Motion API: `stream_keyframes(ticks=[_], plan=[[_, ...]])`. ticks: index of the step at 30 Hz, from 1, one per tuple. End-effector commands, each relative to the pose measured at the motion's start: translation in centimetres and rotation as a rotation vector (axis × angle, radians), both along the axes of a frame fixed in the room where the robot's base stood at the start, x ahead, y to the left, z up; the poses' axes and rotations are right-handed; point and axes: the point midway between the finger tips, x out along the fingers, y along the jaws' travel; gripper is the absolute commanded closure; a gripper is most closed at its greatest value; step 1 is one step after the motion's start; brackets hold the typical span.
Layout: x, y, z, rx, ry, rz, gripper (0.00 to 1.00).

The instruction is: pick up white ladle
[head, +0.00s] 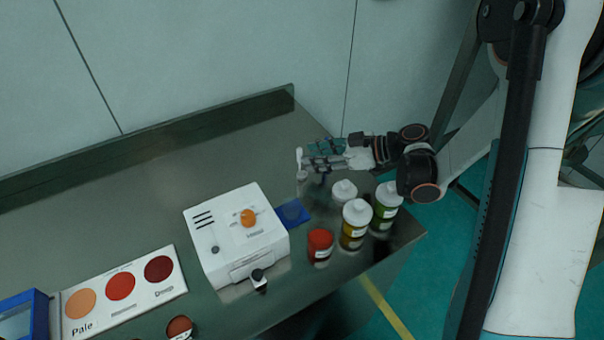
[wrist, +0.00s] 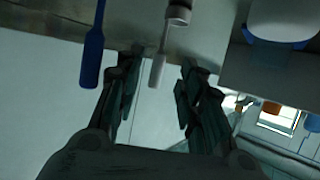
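The white ladle (head: 299,158) stands upright on the table beyond the bottles in the head view, at the tips of my gripper. In the wrist view its white handle (wrist: 157,72) shows between my two fingers, with a gap on each side. My gripper (head: 309,155) reaches in from the right, level with the handle. In the wrist view my gripper (wrist: 160,66) is open, its dark fingers spread. The ladle's lower end is not clear. A blue handle (wrist: 93,55) shows outside the left finger.
A white sieve machine (head: 225,240) stands on the grey table (head: 150,205). A red-capped jar (head: 320,245), a yellow bottle (head: 354,225), a green bottle (head: 386,207) and a white-topped container (head: 343,192) stand near my arm. A colour chart (head: 145,290) lies left. The table's back left is clear.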

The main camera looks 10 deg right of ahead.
Motion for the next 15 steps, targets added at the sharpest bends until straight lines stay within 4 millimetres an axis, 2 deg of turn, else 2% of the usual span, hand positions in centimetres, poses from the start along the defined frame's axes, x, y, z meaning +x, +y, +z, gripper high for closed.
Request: stream_keyframes(ticks=[12, 15], plan=[[1.9, 4.1, -1.8, -0.001, 0.001, 0.003, 0.64], [2.0, 4.4, -1.9, -0.001, 0.001, 0.001, 0.64]])
